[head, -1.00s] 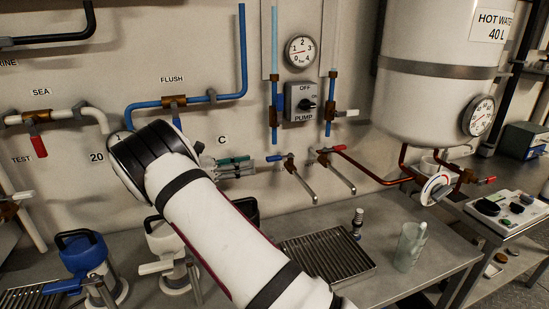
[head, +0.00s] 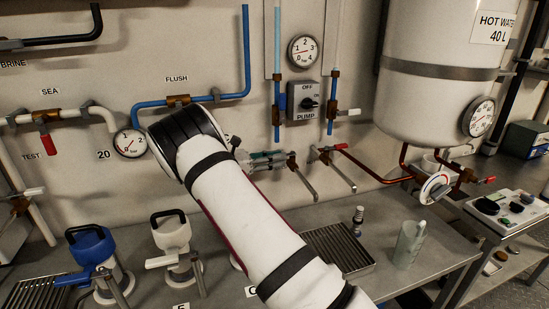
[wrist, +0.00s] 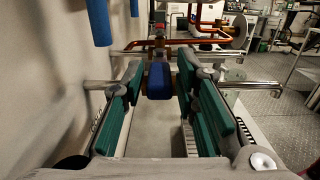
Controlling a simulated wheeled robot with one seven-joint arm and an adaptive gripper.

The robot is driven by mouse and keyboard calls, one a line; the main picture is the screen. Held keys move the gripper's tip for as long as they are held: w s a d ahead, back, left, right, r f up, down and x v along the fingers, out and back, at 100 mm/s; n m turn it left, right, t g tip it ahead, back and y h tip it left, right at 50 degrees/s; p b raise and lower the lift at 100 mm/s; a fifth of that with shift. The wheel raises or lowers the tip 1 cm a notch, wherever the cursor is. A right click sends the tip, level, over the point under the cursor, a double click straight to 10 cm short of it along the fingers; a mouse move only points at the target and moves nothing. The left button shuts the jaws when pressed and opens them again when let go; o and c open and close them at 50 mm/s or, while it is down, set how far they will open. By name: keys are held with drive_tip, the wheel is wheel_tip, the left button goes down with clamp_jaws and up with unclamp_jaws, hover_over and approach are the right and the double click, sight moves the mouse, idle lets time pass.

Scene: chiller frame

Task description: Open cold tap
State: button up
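The cold tap's blue handle (wrist: 158,80) points toward my wrist camera, between my fingers. Its metal spout (head: 305,183) slopes out from the wall in the head view and also shows in the wrist view (wrist: 240,86). My gripper (head: 276,160), with teal finger pads, is at the tap. In the wrist view my gripper (wrist: 160,76) is open, one finger on each side of the handle, with visible gaps. In the head view the gripper mostly hides the handle. The hot tap with a red handle (head: 334,148) is just to the right.
The pump switch (head: 307,101) and blue pipes are above. Copper pipes (head: 375,174) run right to the hot water tank (head: 432,75).

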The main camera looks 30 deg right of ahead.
clamp_jaws()
drive_tip(key=shift+s+r+n+t+p, duration=0.2)
drive_tip(key=shift+s+n+t+p, duration=0.15)
drive_tip(key=shift+t+p, duration=0.4)
drive_tip(key=n+t+p, duration=0.1)
drive_tip(key=t+p, duration=0.1)
drive_tip(key=s+n+t+p, duration=0.1)
drive_tip(key=p, duration=0.1)
drive_tip(key=n+t+p, duration=0.2)
drive_tip(key=p, duration=0.1)
drive_tip(key=shift+s+a+t, duration=0.1)
drive_tip(key=shift+s+t, duration=0.25)
drive_tip(key=shift+s, duration=0.05)
drive_tip(key=shift+f, duration=0.1)
